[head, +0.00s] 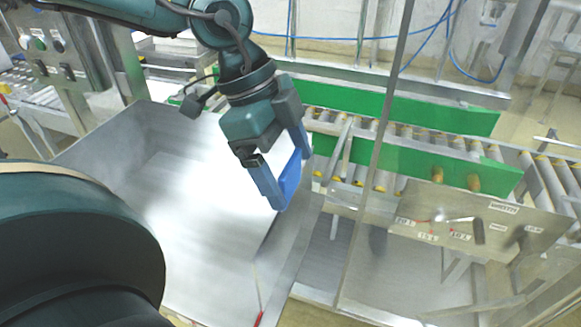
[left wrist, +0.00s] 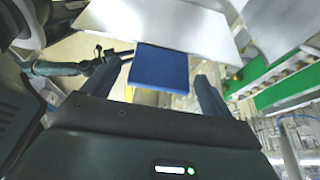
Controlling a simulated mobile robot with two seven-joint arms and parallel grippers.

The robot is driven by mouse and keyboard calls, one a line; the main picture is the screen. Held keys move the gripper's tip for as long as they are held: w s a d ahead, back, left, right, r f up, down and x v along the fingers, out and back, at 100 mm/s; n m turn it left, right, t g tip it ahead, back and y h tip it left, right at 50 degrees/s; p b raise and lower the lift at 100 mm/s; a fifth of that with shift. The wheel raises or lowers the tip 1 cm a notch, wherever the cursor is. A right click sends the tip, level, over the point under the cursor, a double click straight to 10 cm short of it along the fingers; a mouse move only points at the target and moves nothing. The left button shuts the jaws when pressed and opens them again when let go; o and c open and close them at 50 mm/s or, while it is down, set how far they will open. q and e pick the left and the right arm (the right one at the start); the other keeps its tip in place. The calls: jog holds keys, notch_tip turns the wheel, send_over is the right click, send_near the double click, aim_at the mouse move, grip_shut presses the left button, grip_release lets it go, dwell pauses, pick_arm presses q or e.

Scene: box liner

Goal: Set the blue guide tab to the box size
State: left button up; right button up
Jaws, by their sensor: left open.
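The blue guide tab (head: 291,177) is a flat bright-blue piece near the right edge of the big grey metal tray in the head view. My left gripper (head: 292,180) comes down from above, its fingers open on either side of the tab. In the left wrist view the tab (left wrist: 160,69) appears as a dark-blue square between the spread fingers, with a gap to the right finger. I cannot tell whether either finger touches it. What the tab is mounted on is hidden. My right gripper is not in view.
The metal tray (head: 185,250) fills the left middle. A roller conveyor with green side rails (head: 400,104) runs behind and right. A panel (head: 480,222) with a lever and size labels stands at right. A thin upright post (head: 376,150) stands right of the gripper.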

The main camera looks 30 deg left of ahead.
pick_arm(q)
jog(key=shift+d+f, duration=0.25)
jog(key=shift+f, duration=0.35)
jog(key=shift+c, duration=0.5)
jog(key=c, duration=1.3)
jog(key=a, duration=0.2)
jog(key=s+a, duration=0.1)
jog(key=a, duration=0.2)
jog(key=shift+r, duration=0.1)
jog(key=o, duration=1.4)
